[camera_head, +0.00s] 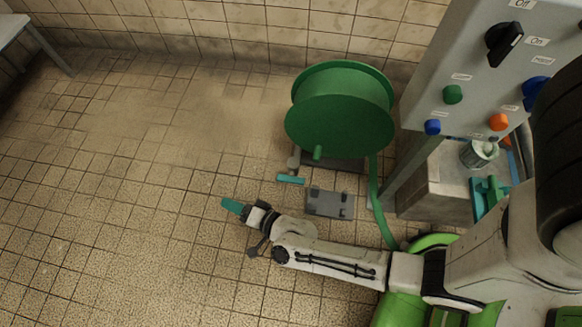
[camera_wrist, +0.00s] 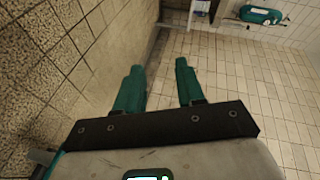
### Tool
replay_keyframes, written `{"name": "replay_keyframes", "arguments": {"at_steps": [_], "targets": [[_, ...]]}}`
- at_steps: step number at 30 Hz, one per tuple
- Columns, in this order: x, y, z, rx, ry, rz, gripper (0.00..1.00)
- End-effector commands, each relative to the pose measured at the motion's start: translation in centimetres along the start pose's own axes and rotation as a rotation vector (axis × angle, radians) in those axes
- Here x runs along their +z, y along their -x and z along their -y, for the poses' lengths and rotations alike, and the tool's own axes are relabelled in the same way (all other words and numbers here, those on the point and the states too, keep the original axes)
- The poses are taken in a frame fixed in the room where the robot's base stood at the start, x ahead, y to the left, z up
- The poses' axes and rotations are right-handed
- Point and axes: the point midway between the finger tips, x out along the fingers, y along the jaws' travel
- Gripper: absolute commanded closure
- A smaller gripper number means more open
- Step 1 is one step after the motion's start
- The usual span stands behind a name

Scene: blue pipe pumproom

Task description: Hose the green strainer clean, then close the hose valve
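A green hose reel (camera_head: 340,112) stands on the floor near the wall, with a green hose (camera_head: 376,200) running down from its right side. A teal bar (camera_head: 290,179), possibly the hose valve's lever, shows beside a small grey fitting at the reel's lower left. A teal-green object (camera_head: 488,198) sits on the plinth at right, partly hidden; I cannot tell if it is the strainer. My gripper (camera_head: 232,205) is left of and below the reel, over open floor, apart from these things. In the wrist view its teal fingers (camera_wrist: 158,88) are apart with nothing between them.
A grey control cabinet (camera_head: 470,75) with knobs and a black switch stands at right. A small metal cup (camera_head: 479,153) is on the plinth (camera_head: 430,185) below it. A grey plate (camera_head: 330,203) lies near my arm. A teal object (camera_wrist: 260,15) shows in the wrist view.

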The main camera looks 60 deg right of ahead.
Motion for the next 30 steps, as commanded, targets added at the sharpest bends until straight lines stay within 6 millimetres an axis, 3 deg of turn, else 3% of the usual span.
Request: {"name": "replay_keyframes", "arguments": {"at_steps": [1, 5, 9, 12, 15, 20, 25, 30], "targets": [[0.1, -0.3, -4.2, -0.006, -0.058, -0.075, 0.62], [-1.5, 0.8, -10.7, -0.026, -0.195, -0.300, 0.62], [-3.4, 3.4, -17.3, -0.045, -0.290, -0.543, 0.62], [-4.5, 5.7, -20.7, -0.060, -0.323, -0.688, 0.62], [-5.2, 7.6, -22.9, -0.073, -0.336, -0.794, 0.62], [-5.9, 9.2, -24.3, -0.087, -0.340, -0.878, 0.62], [-7.2, 8.6, -24.4, -0.091, -0.341, -0.892, 0.62], [-9.5, 6.6, -24.6, -0.091, -0.340, -0.891, 0.62]]}}
